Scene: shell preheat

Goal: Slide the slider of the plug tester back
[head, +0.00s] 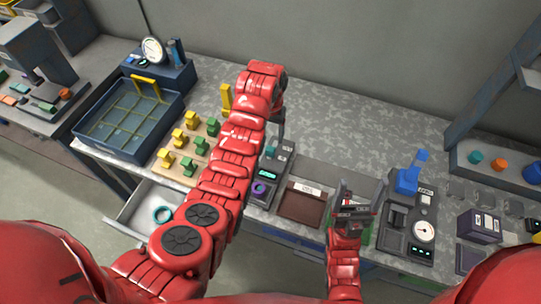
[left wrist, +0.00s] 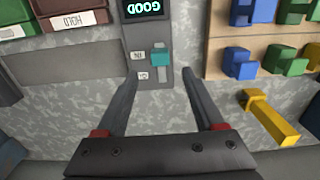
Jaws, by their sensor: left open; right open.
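The plug tester (left wrist: 147,35) shows at the top of the left wrist view, with a lit display reading GOOD. Its teal slider (left wrist: 160,65) stands beside two small white labels. My left gripper (left wrist: 160,76) is open, its two fingertips apart on either side near the slider, with nothing held. In the head view the tester (head: 266,176) is partly hidden behind my left arm, and my left fingers are hard to make out there. A purple ring-like piece (head: 259,188) shows on the tester. My right gripper (head: 354,207) is open over the bench to the right.
A brown tray (head: 302,204) lies right of the tester. A gauge device with a blue handle (head: 409,180) stands further right. Yellow and green plugs (head: 187,142) stand on a wooden board to the left, beside a blue gridded basket (head: 125,120). A yellow piece (left wrist: 268,117) lies near my left fingers.

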